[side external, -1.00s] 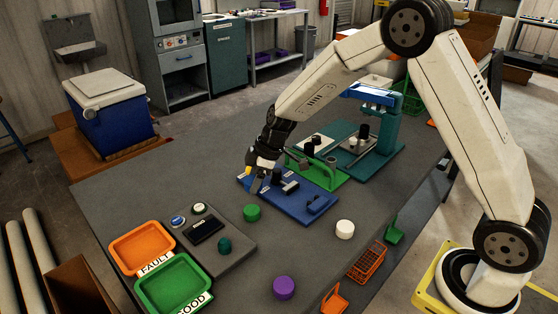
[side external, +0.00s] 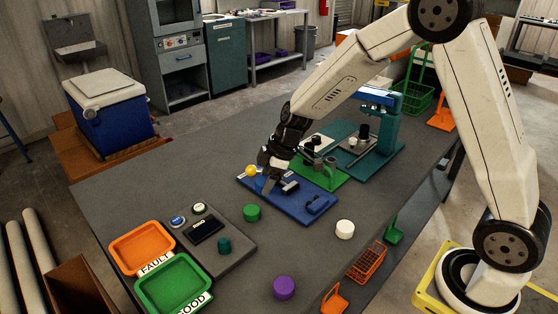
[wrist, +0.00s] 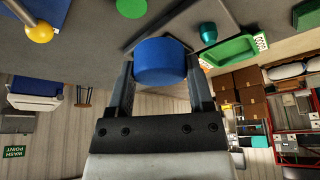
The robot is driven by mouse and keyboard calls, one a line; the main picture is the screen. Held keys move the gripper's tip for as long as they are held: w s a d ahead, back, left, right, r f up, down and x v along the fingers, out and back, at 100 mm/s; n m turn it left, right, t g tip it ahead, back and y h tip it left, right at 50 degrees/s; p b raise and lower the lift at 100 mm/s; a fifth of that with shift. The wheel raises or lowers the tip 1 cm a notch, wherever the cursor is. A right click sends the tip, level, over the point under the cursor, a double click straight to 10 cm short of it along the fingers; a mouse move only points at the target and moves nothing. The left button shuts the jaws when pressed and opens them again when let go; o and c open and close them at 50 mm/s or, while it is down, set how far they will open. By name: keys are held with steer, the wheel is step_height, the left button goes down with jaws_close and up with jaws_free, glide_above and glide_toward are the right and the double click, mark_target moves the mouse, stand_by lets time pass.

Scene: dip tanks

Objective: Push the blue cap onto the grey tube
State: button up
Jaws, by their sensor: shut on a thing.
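My gripper (wrist: 161,72) is shut on the blue cap (wrist: 160,58), which sits between the two fingers in the wrist view. In the side external view my gripper (side external: 268,178) is low over the left part of the blue fixture plate (side external: 318,207), beside the yellow ball (side external: 251,170). The cap cannot be made out in that view. A dark clamp-like part (side external: 290,186) stands on the plate just right of my gripper. I cannot clearly tell the grey tube from the parts around it.
A green fixture (side external: 328,177) and a teal press (side external: 384,130) stand behind and right. A green cap (side external: 252,213), a white cap (side external: 345,229) and a purple cap (side external: 284,288) lie on the table. Orange (side external: 142,246) and green (side external: 172,284) trays are at front left.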

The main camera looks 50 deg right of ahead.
steer(key=d+m+t+h, duration=0.1)
steer(key=d+m, duration=0.5)
steer(key=d, duration=2.3)
steer(key=shift+w+h, duration=0.25)
steer(key=shift+h, duration=0.25)
steer(key=shift+f, duration=0.1)
steer(key=shift+f, duration=2.25)
steer(key=shift+f, duration=1.6)
steer(key=o, duration=1.2)
